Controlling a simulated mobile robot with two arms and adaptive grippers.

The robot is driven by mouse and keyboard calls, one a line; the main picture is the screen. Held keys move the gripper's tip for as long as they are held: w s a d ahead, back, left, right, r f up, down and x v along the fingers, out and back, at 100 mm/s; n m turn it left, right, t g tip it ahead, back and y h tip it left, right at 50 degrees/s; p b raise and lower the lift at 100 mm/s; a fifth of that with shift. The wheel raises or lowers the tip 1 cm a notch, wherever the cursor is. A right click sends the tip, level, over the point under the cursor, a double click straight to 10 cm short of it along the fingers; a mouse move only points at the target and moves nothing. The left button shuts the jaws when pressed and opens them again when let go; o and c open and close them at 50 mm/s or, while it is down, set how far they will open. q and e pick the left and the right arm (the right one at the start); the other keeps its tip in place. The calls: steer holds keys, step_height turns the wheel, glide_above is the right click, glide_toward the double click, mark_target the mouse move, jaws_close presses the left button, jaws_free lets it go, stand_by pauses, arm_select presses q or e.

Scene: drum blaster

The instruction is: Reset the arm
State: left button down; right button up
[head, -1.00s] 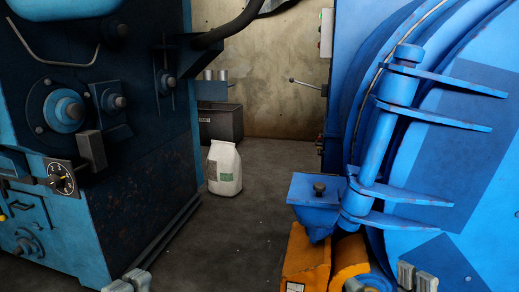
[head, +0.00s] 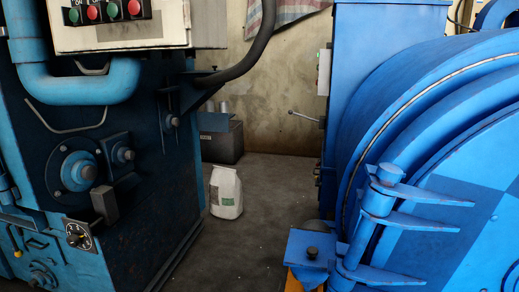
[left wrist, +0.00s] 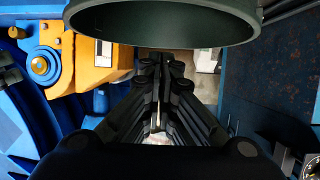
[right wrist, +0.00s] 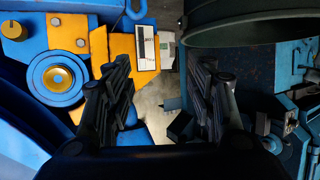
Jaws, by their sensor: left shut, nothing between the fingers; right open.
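My left gripper (left wrist: 161,75) is shut with nothing between its fingers in the left wrist view. A dark round rim (left wrist: 165,40) crosses the top of that view, in front of the fingertips. Neither gripper shows in the head view. Whether either gripper touches anything cannot be told.
In the head view, a blue machine with red and green buttons (head: 103,10) stands at left. The blue drum blaster (head: 440,110) stands at right. A white bag (head: 225,192) and grey bin (head: 222,142) stand between them at the back.

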steer(key=s+d+f+g+h+p, duration=0.1)
steer(key=s+d+f+g+p, duration=0.2)
steer(key=s, duration=0.8)
steer(key=s+d+f+g+h+p, duration=0.1)
steer(key=s+d+f+g+p, duration=0.2)
steer(key=s, duration=0.8)
steer(key=s+d+f+g+h+p, duration=0.1)
steer(key=s+d+f+g+p, duration=0.3)
steer(key=s, duration=0.8)
steer(key=shift+f+m+g+p, duration=0.3)
steer(key=shift+g+p, duration=0.7)
steer(key=shift+p, duration=0.2)
arm_select(q)
steer(key=s+a+f+g+y, duration=0.1)
steer(key=s+a+f+g, duration=0.2)
steer(key=s, duration=0.8)
steer(key=s+a+f+g+y, duration=0.1)
steer(key=s+a+f+g, duration=0.2)
steer(key=s, duration=0.8)
steer(key=s+a+f+g+y, duration=0.1)
steer(key=s+a+f+g, duration=0.3)
steer(key=s, duration=0.8)
steer(key=shift+f+n+g, duration=0.3)
steer(key=shift+f+g, duration=0.05)
steer(key=shift+g, duration=0.65)
arm_select(e)
steer(key=shift+s, duration=0.1)
steer(key=shift+c, duration=0.6)
